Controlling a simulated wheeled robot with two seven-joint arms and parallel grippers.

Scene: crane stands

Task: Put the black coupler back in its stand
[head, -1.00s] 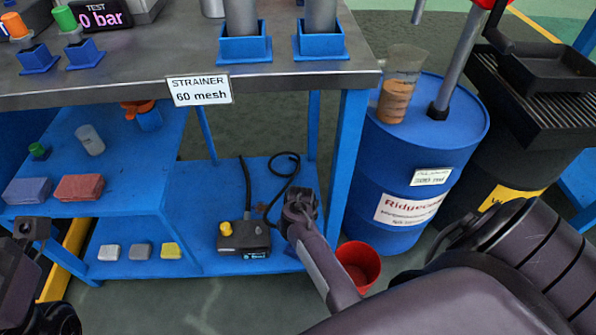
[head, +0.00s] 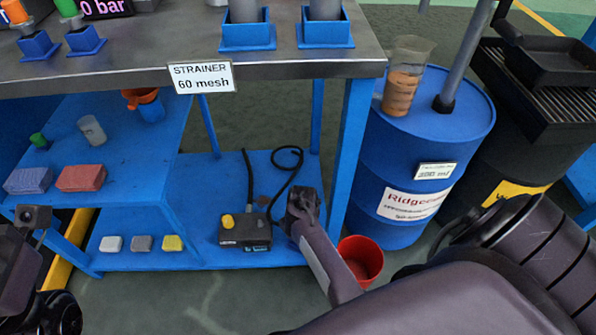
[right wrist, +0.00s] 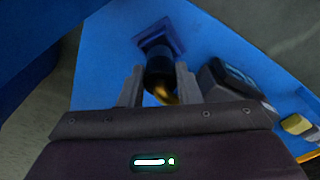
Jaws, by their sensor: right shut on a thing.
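The black coupler (right wrist: 159,73), with a brass-coloured end toward me, is between the two fingers of my right gripper (right wrist: 160,84) in the right wrist view. The gripper is shut on it. The blue square stand (right wrist: 146,40) is just beyond the coupler, on the blue lower shelf. The coupler's far end overlaps the stand's opening; I cannot tell whether it is inside. In the head view my right gripper (head: 303,203) points down over the lower shelf and hides the coupler. Part of my left arm shows at the left edge; its fingers are not clear.
A pump box (head: 245,231) with a yellow knob and black hose is just left of my right gripper. A table leg (head: 350,150), a red bucket (head: 362,262) and a blue drum (head: 420,150) are to the right. The steel tabletop (head: 140,60) is above the shelf.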

